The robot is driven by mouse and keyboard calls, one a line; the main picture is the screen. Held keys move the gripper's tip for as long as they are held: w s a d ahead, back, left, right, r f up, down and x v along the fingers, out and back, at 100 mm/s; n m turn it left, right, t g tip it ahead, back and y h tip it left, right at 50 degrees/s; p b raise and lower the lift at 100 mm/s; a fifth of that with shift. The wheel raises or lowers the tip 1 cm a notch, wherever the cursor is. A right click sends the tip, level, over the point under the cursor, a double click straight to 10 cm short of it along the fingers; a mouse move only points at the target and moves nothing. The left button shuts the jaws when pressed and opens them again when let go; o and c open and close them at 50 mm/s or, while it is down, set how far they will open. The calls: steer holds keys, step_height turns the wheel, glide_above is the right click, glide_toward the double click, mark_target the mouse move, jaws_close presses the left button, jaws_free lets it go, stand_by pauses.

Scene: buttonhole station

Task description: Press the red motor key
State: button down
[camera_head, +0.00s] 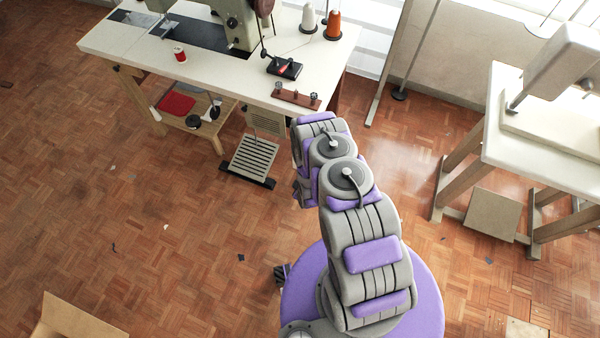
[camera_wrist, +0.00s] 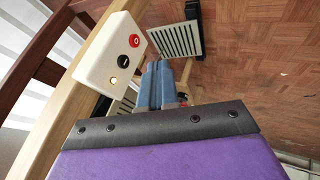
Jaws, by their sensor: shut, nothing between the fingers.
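A white switch box (camera_wrist: 97,63) under the table edge shows in the wrist view. It carries a red round key (camera_wrist: 134,40) at its upper end, a dark round key (camera_wrist: 123,61) in the middle and a pale round one (camera_wrist: 113,80) at the lower end. My gripper (camera_wrist: 158,68) is shut and empty, its blue-grey fingers just right of the box and below the red key in the picture. I cannot tell whether they touch the box. In the head view my arm hides the gripper and I do not see the box.
The white-topped sewing table (camera_head: 214,75) holds a machine (camera_head: 236,22), thread cones and a black block (camera_head: 284,68) with a red part. A slatted treadle (camera_head: 254,158) stands below; it also shows in the wrist view (camera_wrist: 176,41). Another table (camera_head: 545,135) stands right. Floor at left is mostly clear.

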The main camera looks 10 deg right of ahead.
steer(key=w+d+f+b, duration=0.2)
steer(key=w+f+b, duration=0.1)
steer(key=w+f, duration=0.5)
steer(key=shift+w+b, duration=0.3)
steer(key=shift+w, duration=0.35)
steer(key=shift+s+d+r, duration=0.1)
